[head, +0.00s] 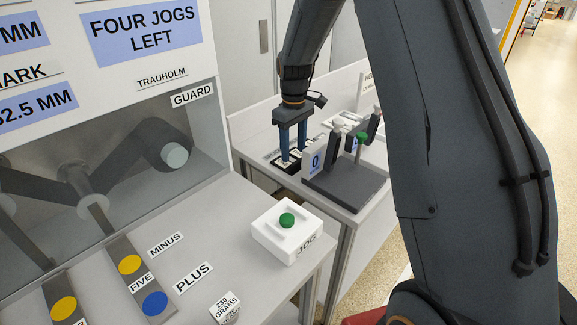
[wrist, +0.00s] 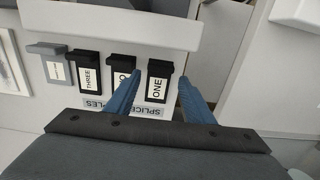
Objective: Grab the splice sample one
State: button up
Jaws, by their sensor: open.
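Splice sample one (wrist: 158,88) is a black block with a white label reading ONE, standing in a row on a pale table in the wrist view. My gripper (wrist: 160,76) is open, with one blue finger on each side of sample one and nothing visibly held. I cannot tell whether the fingers touch it. In the head view my gripper (head: 293,154) points down over the dark samples, which are small and partly hidden there.
Left of sample one stand a partly covered black sample (wrist: 122,70), sample THREE (wrist: 86,72) and a grey block (wrist: 52,64). A dark fixture (head: 345,187) with a 0 plate (head: 315,160) stands close to my gripper. A white JOG box (head: 286,240) is nearer.

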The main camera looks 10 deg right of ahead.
aim_at(290, 168)
jog(key=shift+s+f+p, duration=0.1)
jog(key=shift+f+p, duration=1.15)
jog(key=shift+f, duration=1.55)
jog(key=c, duration=0.8)
